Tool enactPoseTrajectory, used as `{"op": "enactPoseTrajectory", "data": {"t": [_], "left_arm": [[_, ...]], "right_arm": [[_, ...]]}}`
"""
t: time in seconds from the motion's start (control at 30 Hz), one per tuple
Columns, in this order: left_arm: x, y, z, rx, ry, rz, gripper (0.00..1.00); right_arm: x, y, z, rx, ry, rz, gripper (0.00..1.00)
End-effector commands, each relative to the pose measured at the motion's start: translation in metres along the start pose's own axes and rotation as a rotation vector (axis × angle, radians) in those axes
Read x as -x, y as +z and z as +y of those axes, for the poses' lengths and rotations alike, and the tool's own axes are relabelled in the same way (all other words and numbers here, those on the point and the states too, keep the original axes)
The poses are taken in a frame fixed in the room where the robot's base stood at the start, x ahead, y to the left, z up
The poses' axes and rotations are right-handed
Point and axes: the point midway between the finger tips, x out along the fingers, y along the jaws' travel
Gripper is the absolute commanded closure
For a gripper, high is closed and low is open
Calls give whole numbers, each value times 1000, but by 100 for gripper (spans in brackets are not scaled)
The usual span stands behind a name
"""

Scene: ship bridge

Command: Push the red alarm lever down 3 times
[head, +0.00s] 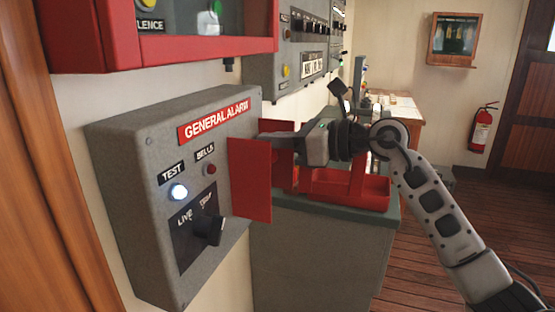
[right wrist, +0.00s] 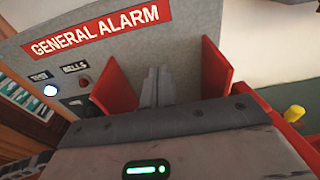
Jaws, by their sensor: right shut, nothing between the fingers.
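The grey GENERAL ALARM box (head: 130,150) is on the wall at left in the head view and also fills the back of the right wrist view (right wrist: 190,30). Two upright red side plates stand out from its right part, the near one (head: 250,180) and the far one (head: 283,178). My right gripper (head: 264,136) is shut and empty, its fingers (right wrist: 157,88) reaching between the near plate (right wrist: 114,88) and the far plate (right wrist: 216,70). I cannot make out the red lever; the plates and my gripper hide the space between them. My left gripper is not in view.
The box also carries a lit white TEST lamp (head: 178,192), a dark red BELLS lamp (head: 210,169) and a black LIVE/TEST knob (head: 209,230). A red tray (head: 365,192) sits on a grey cabinet (head: 310,255) below my right arm. A red cabinet (head: 200,48) overhangs above.

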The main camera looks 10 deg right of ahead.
Motion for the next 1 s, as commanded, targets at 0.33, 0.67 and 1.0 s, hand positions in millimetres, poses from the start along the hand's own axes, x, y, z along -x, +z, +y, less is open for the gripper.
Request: {"op": "enactPoseTrajectory", "data": {"t": [0.33, 0.67, 1.0], "left_arm": [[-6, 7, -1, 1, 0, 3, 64], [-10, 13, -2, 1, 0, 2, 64], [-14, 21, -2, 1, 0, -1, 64]], "right_arm": [[-1, -12, 0, 0, 0, 1, 100], [-3, -23, 0, 0, 1, 4, 100], [-4, -34, 0, -1, 1, 4, 100]]}}
